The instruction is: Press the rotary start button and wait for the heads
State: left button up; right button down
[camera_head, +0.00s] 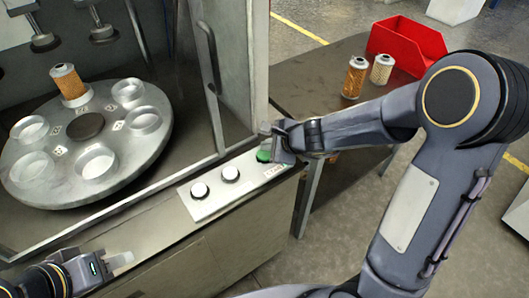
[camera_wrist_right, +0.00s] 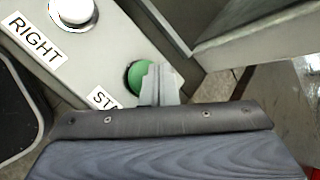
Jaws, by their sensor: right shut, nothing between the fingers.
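The green start button (camera_head: 263,156) sits at the right end of a light control panel (camera_head: 212,203). My right gripper (camera_head: 273,143) is shut and empty, with its fingertips at the button. In the right wrist view the fingertips (camera_wrist_right: 160,82) cover the right part of the green button (camera_wrist_right: 136,76); I cannot tell whether it is pressed in. The round rotary plate (camera_head: 120,171) holds several metal cups and one orange-brown filter cartridge (camera_head: 68,82) at its back. Press heads (camera_head: 103,33) hang above the plate. My left gripper (camera_head: 121,261) is at the lower left, its jaw state unclear.
Two white buttons (camera_head: 199,190) (camera_head: 230,174) are on the same panel. A frame post with a handle (camera_head: 207,45) stands behind the panel. On a brown table (camera_head: 310,80) are two cartridges (camera_head: 355,77) (camera_head: 382,69) and a red bin (camera_head: 407,45).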

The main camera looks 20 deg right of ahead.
aim_at(268, 155)
dwell(0.5)
jog(key=shift+f+b, duration=0.45)
jog(key=shift+b, duration=0.05)
jog(key=shift+f+b, duration=0.6)
dwell(0.6)
jog(key=shift+r, duration=0.15)
jog(key=shift+r+p, duration=0.85)
jog(key=shift+p, duration=0.05)
notch_tip(268, 155, up, 5)
jog(key=p, duration=0.5)
jog(key=shift+r, duration=0.1)
